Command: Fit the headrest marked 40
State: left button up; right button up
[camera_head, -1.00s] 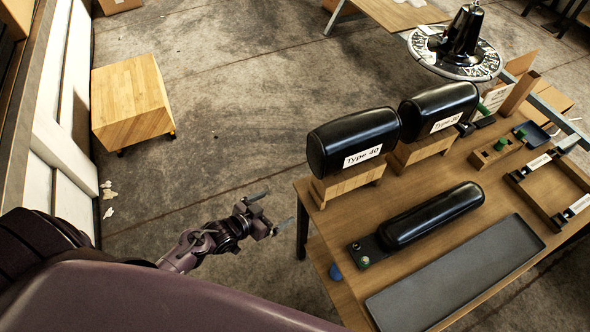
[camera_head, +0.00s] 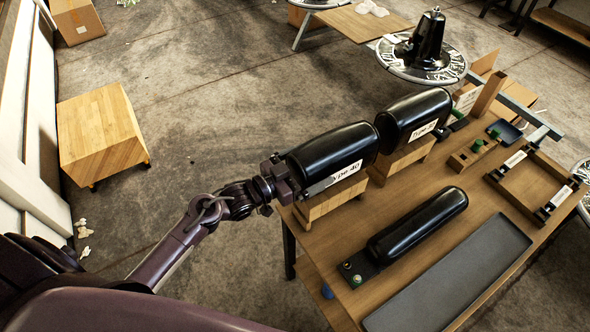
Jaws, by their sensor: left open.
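The black headrest labelled "Type 40" (camera_head: 333,150) lies on a wooden block (camera_head: 328,199) at the left edge of the workbench. A second black headrest (camera_head: 415,112), its label partly seen, sits on another wooden block (camera_head: 402,160) behind it to the right. My left gripper (camera_head: 296,178) is open at the left end of the Type 40 headrest. One finger lies along its near side, in front of the label's left end. I cannot tell whether the fingers touch it. My right gripper is not in view.
A long black cushion on a plate (camera_head: 420,225) lies on the workbench (camera_head: 345,240), beside a grey tray (camera_head: 455,280). A wooden frame (camera_head: 520,200) and a block with green-topped parts (camera_head: 470,155) stand at the right. A wooden cube (camera_head: 95,135) stands on the floor.

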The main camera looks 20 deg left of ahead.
pick_arm(q)
jog(key=shift+w+d, duration=0.35)
jog(key=shift+w, duration=0.05)
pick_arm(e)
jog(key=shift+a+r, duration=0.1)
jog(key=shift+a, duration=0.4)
pick_arm(q)
jog(key=c, duration=1.7)
jog(key=o, duration=1.2)
jog(key=c, duration=0.8)
jog(key=shift+o, duration=0.2)
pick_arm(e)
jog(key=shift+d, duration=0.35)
